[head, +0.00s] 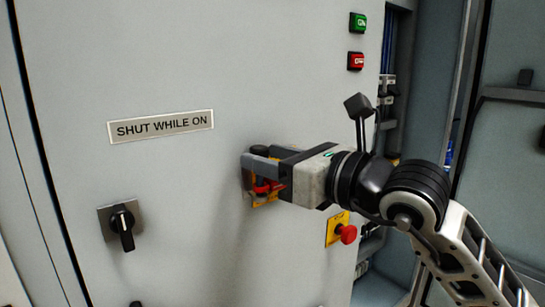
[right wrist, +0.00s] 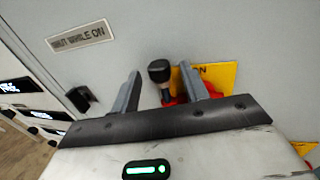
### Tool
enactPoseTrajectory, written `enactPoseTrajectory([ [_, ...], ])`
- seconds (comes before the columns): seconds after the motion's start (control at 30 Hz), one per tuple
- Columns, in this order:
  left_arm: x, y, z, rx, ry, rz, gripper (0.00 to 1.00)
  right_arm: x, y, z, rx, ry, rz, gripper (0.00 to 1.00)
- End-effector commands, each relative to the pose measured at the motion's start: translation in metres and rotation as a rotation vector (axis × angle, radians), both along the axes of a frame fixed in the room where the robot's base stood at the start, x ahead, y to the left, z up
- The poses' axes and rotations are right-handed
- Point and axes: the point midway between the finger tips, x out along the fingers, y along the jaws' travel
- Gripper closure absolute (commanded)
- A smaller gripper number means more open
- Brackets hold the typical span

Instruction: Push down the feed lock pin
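Behind the right finger are a yellow plate (right wrist: 222,77) and a red part, partly hidden. My left gripper is in neither view.
The grey door (head: 180,60) bears a "SHUT WHILE ON" plate (head: 161,126), a black rotary switch (head: 123,226), a green button (head: 357,23), a red button (head: 355,61) and a red mushroom button (head: 346,233). An open gap with cables (head: 388,85) lies to the right.

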Motion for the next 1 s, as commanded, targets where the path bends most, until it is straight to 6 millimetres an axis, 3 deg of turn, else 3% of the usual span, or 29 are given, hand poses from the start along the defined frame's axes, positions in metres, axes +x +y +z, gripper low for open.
enactPoseTrajectory([
  [0.37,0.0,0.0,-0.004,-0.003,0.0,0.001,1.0,-0.01,-0.012,0.0,0.003,-0.004,-0.002,0.55],
  [0.8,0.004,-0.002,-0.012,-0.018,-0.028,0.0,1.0,-0.076,-0.088,-0.003,-0.003,-0.002,-0.005,0.55],
  [1.0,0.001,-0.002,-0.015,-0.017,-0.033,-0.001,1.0,-0.097,-0.112,-0.002,-0.001,0.001,-0.003,0.55],
])
